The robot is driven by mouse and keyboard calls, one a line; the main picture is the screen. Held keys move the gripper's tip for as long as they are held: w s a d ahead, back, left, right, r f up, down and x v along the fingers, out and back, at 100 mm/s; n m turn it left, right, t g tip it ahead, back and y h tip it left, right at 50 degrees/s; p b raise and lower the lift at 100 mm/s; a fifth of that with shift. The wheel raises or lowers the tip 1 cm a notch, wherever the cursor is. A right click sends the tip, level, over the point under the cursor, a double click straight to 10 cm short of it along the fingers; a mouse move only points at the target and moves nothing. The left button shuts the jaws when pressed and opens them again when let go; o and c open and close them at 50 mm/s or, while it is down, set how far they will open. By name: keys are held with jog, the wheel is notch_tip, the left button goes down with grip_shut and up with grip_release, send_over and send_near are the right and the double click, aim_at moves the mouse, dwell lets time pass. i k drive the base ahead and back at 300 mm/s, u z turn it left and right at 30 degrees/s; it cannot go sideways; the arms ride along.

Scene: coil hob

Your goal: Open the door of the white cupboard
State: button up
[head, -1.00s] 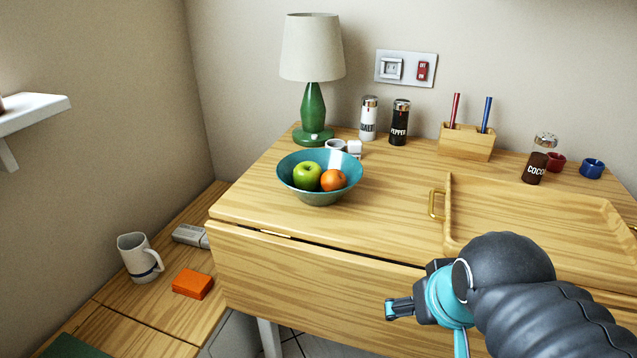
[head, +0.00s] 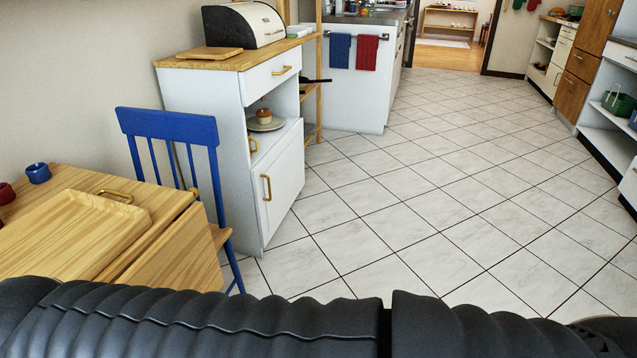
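The white cupboard (head: 213,122) stands against the wall, left of the middle in the head view. Its lower door (head: 286,177) looks shut and has a vertical brass handle (head: 266,187). Above the door are an open shelf and a drawer (head: 271,76) with a brass handle. A second brass handle shows at the left beside the shelf, partly hidden. My dark ribbed arm crosses the bottom of the view, well short of the cupboard. My gripper is outside the view.
A blue chair (head: 172,129) stands between the wooden table (head: 160,240) and the cupboard, close to the cupboard's near side. A bread bin (head: 243,24) and a board (head: 209,54) lie on the cupboard top. The tiled floor (head: 420,190) in front and to the right is clear.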

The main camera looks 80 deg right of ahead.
aim_at(279, 178)
jog(key=z, duration=2.45)
jog(key=k, duration=0.6)
jog(key=z, duration=0.6)
jog(key=i, duration=1.3)
jog(key=u, duration=0.5)
